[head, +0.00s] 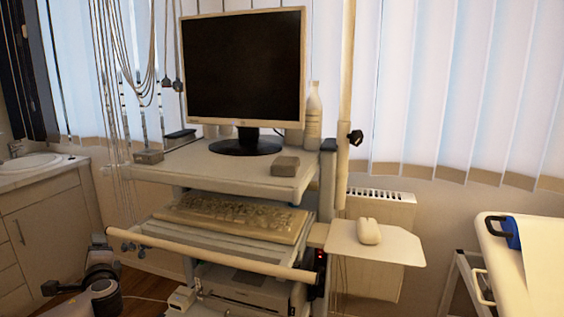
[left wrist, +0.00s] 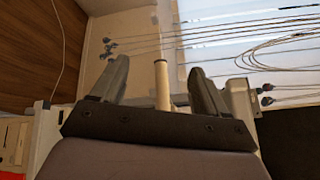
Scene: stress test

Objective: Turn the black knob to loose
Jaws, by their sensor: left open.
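The black knob (head: 355,137) sticks out on the right side of the upright cream pole (head: 347,100), right of the monitor. Any marking on it is too small to read. My left arm shows at the lower left of the head view, far from the knob and near the left end of the cart's front handle bar (head: 210,255). In the left wrist view my left gripper (left wrist: 160,72) is open. A beige bar (left wrist: 162,88) shows between its fingers; I cannot tell if they touch it. The knob cannot be made out there. My right gripper is out of view.
The cart carries a monitor (head: 243,70), a keyboard (head: 235,216) and a printer (head: 245,288). A side shelf with a white mouse (head: 368,231) juts out below the knob. Cables (head: 112,90) hang at the left. A bed (head: 535,260) stands at the right.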

